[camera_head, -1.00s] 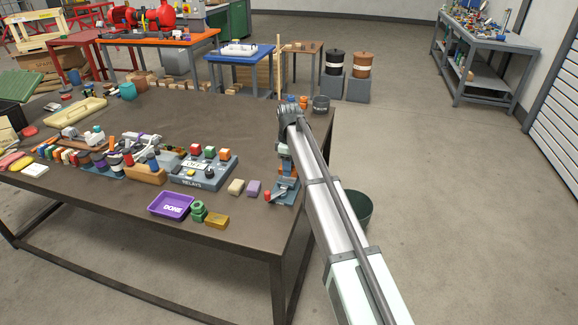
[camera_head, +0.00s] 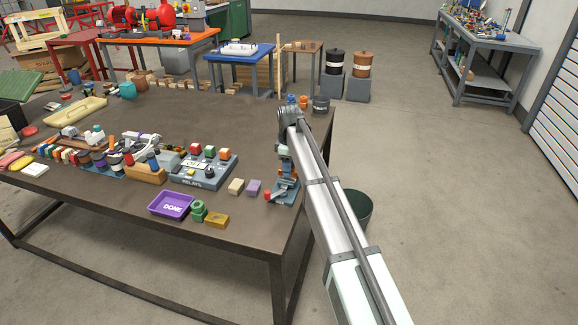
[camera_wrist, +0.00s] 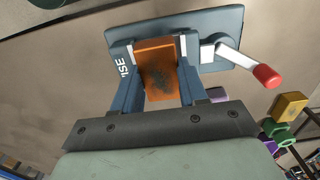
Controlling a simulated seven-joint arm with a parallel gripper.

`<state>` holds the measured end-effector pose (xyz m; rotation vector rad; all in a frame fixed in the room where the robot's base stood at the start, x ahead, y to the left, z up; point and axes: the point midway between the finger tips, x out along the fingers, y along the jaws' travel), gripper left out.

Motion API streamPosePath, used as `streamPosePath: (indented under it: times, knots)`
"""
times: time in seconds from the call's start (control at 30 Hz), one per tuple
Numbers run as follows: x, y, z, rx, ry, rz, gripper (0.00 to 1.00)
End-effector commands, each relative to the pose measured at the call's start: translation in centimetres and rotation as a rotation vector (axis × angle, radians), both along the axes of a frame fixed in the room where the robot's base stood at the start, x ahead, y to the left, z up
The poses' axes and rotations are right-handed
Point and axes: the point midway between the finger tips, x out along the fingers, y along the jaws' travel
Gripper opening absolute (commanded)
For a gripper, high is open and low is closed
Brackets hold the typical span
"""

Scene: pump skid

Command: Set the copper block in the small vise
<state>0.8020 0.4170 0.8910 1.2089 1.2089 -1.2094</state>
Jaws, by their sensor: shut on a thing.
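The copper block (camera_wrist: 158,68) is an orange-brown bar with dark smudges on its face, in the middle of the wrist view. My gripper (camera_wrist: 160,82) is shut on it, with one blue-grey finger on each side. The small vise (camera_wrist: 218,22) is a blue-grey body behind the block, with pale jaw faces, a silver crank and a red knob. The block's far end shows between the pale jaw faces; I cannot tell how deep it sits. In the head view the vise (camera_head: 283,190) stands at the table's right edge, partly hidden by my arm.
Left of the vise are a lilac block (camera_head: 253,187), a beige block (camera_head: 236,186) and the relay box (camera_head: 205,172). A purple tray (camera_head: 171,205), green nuts (camera_head: 199,210) and a brass block (camera_head: 216,220) lie near the front edge. A dark bin (camera_head: 357,209) stands beyond the right edge.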

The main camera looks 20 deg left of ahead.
Motion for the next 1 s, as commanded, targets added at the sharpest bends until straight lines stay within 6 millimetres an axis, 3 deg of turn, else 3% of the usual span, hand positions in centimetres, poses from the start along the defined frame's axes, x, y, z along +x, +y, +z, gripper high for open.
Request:
streamPosePath:
  times: [0.73, 0.77, 1.0]
  knots:
    - [0.0, 0.0, -1.2, 0.000, -0.001, 0.000, 0.18]
    - [0.0, 0.0, -1.2, 0.000, -0.001, 0.000, 0.44]
    - [-0.1, 0.0, -1.3, 0.000, 0.002, 0.000, 0.67]
